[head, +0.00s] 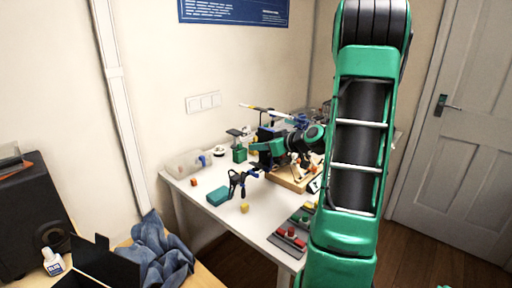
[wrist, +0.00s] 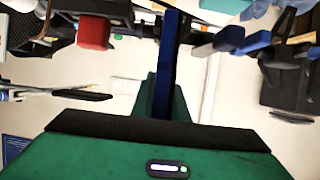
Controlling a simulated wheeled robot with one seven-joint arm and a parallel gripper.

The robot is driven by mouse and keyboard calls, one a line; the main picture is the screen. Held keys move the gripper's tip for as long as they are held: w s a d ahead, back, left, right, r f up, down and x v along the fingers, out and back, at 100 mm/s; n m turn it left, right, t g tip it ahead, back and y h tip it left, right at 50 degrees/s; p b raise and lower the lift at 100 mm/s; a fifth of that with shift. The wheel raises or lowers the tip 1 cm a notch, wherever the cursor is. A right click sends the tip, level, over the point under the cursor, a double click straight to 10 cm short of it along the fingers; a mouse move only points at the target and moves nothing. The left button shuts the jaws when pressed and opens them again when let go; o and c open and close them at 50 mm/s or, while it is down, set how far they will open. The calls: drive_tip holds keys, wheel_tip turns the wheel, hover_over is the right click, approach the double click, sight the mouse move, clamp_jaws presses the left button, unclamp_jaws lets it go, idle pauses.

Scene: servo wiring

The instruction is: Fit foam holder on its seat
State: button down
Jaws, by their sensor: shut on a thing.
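My gripper's green body (wrist: 160,150) fills the bottom of the wrist view, with a narrow blue upright part (wrist: 168,60) rising from its middle. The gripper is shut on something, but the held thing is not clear. In the head view my green arm (head: 360,110) crosses the right side in front of the table, and its far end is small among the clutter at the back. I cannot clearly pick out the foam holder or its seat in either view.
The white table (head: 222,222) carries a teal block (head: 218,196), a yellow piece (head: 244,208), a wooden board (head: 312,172) and dark trays with red pieces (head: 290,233). A red block (wrist: 95,32) shows in the wrist view.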

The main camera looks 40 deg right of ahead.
drive_tip(key=c, duration=1.7)
unclamp_jaws()
drive_tip(key=shift+o, duration=0.2)
drive_tip(key=v, duration=1)
drive_tip(key=shift+s, duration=0.3)
drive_tip(key=shift+s+r, duration=0.1)
